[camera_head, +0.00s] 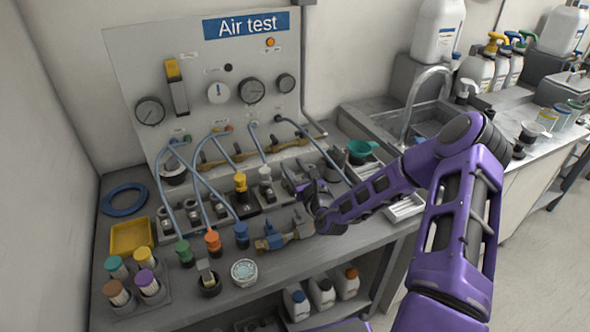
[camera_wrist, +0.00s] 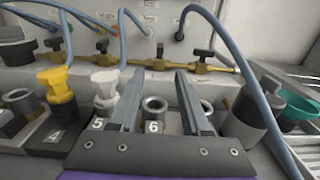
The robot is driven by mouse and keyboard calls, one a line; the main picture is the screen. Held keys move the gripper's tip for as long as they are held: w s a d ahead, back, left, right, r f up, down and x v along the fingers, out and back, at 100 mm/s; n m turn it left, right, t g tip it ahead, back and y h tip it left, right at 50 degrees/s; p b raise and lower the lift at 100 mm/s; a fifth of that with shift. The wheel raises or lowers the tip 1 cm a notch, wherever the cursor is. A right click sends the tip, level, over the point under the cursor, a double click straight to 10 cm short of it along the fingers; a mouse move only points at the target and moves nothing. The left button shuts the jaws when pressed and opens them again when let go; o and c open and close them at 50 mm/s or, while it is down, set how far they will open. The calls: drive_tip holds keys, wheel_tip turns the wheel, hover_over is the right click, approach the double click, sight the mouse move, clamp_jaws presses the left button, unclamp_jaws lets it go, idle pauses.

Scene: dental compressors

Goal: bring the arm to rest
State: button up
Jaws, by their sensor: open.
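My purple arm (camera_head: 375,192) reaches from the right over the workbench. My gripper (camera_head: 297,183) is above the back row of the bench, in front of the air test panel (camera_head: 200,85). In the wrist view my gripper (camera_wrist: 160,84) has its two grey fingers apart, with nothing held between them. The open metal socket marked 6 (camera_wrist: 154,107) shows between the fingers, beyond the gripper's base. Whether the fingers touch anything there I cannot tell. A white-topped fitting (camera_wrist: 104,88) stands at position 5, just left of the left finger.
Blue hoses (camera_head: 195,180) arch from the panel down to the bench. A yellow-topped fitting (camera_wrist: 58,88) stands at position 4. A brass valve piece (camera_head: 285,235) lies close below my wrist. A green funnel (camera_head: 361,150) and a sink (camera_head: 425,120) are to the right.

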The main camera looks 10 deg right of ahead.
drive_tip(key=shift+s+d, duration=0.1)
drive_tip(key=shift+s, duration=0.6)
